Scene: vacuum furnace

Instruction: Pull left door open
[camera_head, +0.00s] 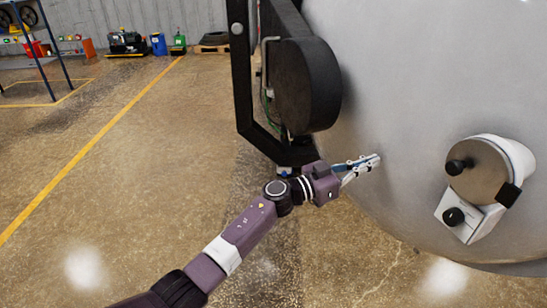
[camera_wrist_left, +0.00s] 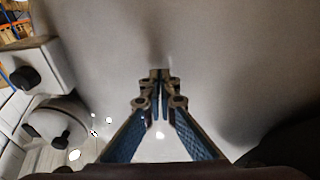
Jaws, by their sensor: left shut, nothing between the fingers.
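The left door is a large, light grey, curved surface (camera_head: 400,90) that fills the right of the head view. It also fills most of the left wrist view (camera_wrist_left: 225,60). My left gripper (camera_head: 374,160) is shut and empty, with its fingertips close to the door's face. I cannot tell whether they touch it. In the left wrist view the fingers (camera_wrist_left: 160,75) meet at the tips with nothing between them. My right gripper is not in view.
A black hinge frame (camera_head: 240,80) with a thick round black part (camera_head: 306,85) stands left of the door. A round port with black knobs (camera_head: 480,168) juts from the door at right. Open floor (camera_head: 120,200) lies to the left.

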